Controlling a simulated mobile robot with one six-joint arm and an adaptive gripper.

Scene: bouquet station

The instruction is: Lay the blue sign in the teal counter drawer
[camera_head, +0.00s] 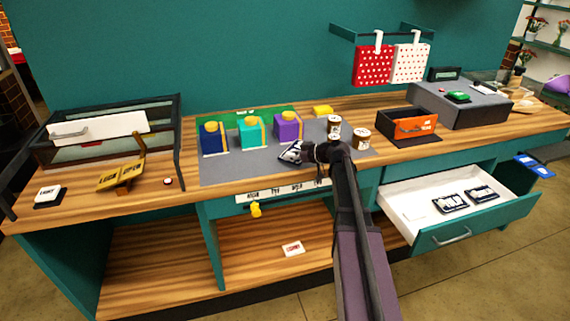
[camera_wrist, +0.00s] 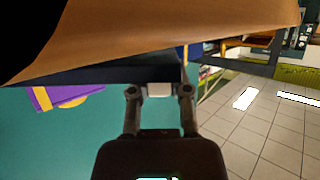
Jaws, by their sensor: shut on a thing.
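The teal counter drawer (camera_head: 442,237) is pulled open at the right, with a white inside. Two dark signs with white lettering (camera_head: 447,203) lie flat in it. My gripper (camera_head: 304,152) is over the grey mat in the middle of the counter, left of the drawer. It is shut on a small dark-and-white thing (camera_head: 290,152); I cannot tell surely whether this is the blue sign. In the wrist view a pale piece (camera_wrist: 159,90) shows between my fingertips. A blue sign-like piece (camera_head: 535,165) is at the counter's right end.
Blue, teal and purple boxes (camera_head: 288,126) stand behind my gripper, and two cans (camera_head: 360,138) stand close by. An orange-fronted bin (camera_head: 415,126) is above the drawer. A white card (camera_head: 293,248) lies on the lower shelf.

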